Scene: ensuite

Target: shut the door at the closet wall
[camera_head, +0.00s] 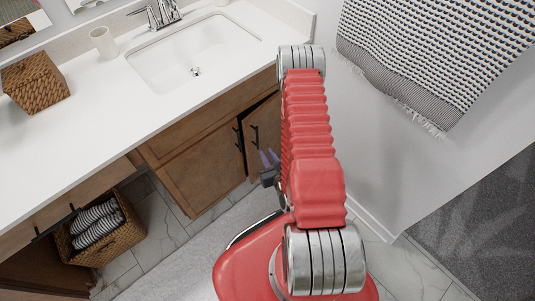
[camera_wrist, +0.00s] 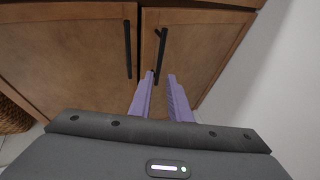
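The vanity cabinet has two brown doors with black bar handles. The right door (camera_head: 262,136), beside the white wall, stands slightly ajar, with a dark gap along its top edge. It also shows in the wrist view (camera_wrist: 205,45), with its handle (camera_wrist: 161,50). The left door (camera_head: 205,165) looks closed; it also shows in the wrist view (camera_wrist: 70,55). My gripper (camera_head: 269,158) is low in front of the right door. In the wrist view, my gripper (camera_wrist: 162,75) has its two purple fingers apart, near the lower end of the right handle. I cannot tell whether they touch it.
The white countertop (camera_head: 100,110) with its sink (camera_head: 195,55) overhangs the doors. A white wall (camera_head: 365,150) with a hanging towel (camera_head: 430,50) stands close on the right. A wicker basket (camera_head: 125,228) sits under the counter at left. A pale rug (camera_head: 195,262) covers the floor.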

